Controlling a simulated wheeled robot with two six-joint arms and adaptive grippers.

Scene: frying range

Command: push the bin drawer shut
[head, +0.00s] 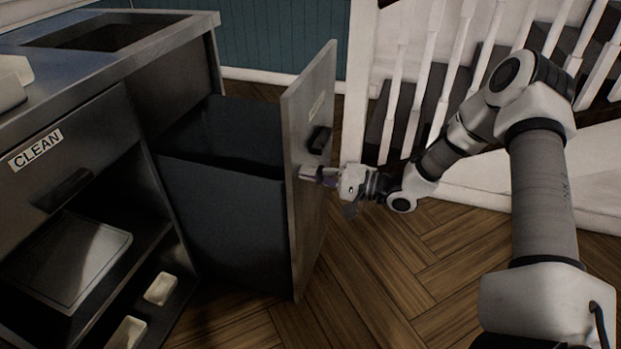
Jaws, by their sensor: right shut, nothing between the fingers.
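The bin drawer stands pulled out of the steel counter, with its tall flat front panel (311,225) facing right. A dark grey bin (225,215) sits behind the panel, between it and the cabinet. A dark handle (319,139) and a pale label are on the panel's outer face. My right gripper (308,175) is shut and empty, with its fingertips at the panel's outer face just below the handle. I cannot tell for sure whether they touch it. My left gripper is not in view.
The steel counter (165,42) has a cut-out in its top. A drawer marked CLEAN (60,170) and open shelves with a tray and small white containers (160,289) are at left. White banisters (400,90) stand behind my right arm. Wooden floor right of the panel is clear.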

